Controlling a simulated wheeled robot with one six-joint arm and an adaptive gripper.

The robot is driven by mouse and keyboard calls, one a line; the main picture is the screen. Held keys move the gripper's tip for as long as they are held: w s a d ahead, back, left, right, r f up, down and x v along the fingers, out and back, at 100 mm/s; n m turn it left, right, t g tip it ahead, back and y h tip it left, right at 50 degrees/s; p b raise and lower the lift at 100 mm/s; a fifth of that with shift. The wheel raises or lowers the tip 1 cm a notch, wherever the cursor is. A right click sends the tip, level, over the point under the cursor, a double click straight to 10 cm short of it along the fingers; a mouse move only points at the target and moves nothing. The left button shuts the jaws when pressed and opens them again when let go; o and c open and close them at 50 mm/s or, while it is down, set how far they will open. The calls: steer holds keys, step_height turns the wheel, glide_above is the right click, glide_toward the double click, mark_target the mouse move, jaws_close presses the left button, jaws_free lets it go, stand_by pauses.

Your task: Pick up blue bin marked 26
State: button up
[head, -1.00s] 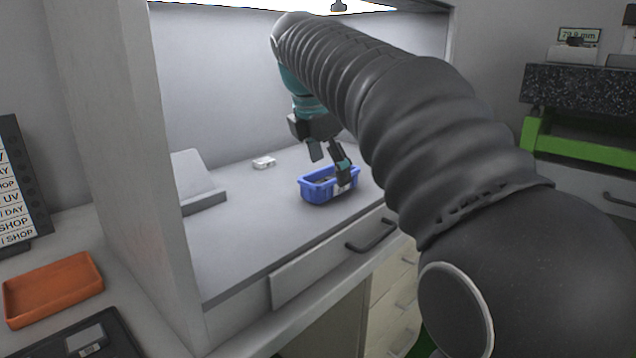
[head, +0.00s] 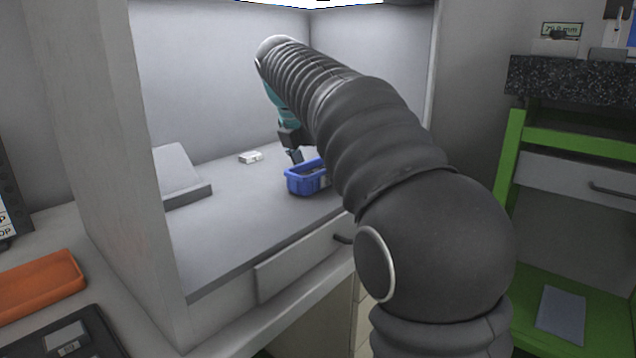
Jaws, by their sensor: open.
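A small blue bin (head: 300,182) stands upright on the grey worktop inside the booth. Its right part is hidden behind my arm, and I cannot read any number on it. My gripper (head: 297,158) is at the bin's back rim, with one finger showing just behind or above the bin's left part. The other finger is hidden by my arm. I cannot tell whether the visible finger touches the bin.
A small white box (head: 250,157) lies behind the bin, and a grey sloped block (head: 180,178) stands to the left. The booth's side wall (head: 110,150) rises at left. An orange tray (head: 40,287) lies outside it. A green-framed bench (head: 575,145) stands at right.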

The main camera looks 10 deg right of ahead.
steer(key=shift+f, duration=0.3)
steer(key=shift+f, duration=0.25)
stand_by(0.5)
steer(key=c, duration=1.4)
steer(key=shift+r, duration=0.1)
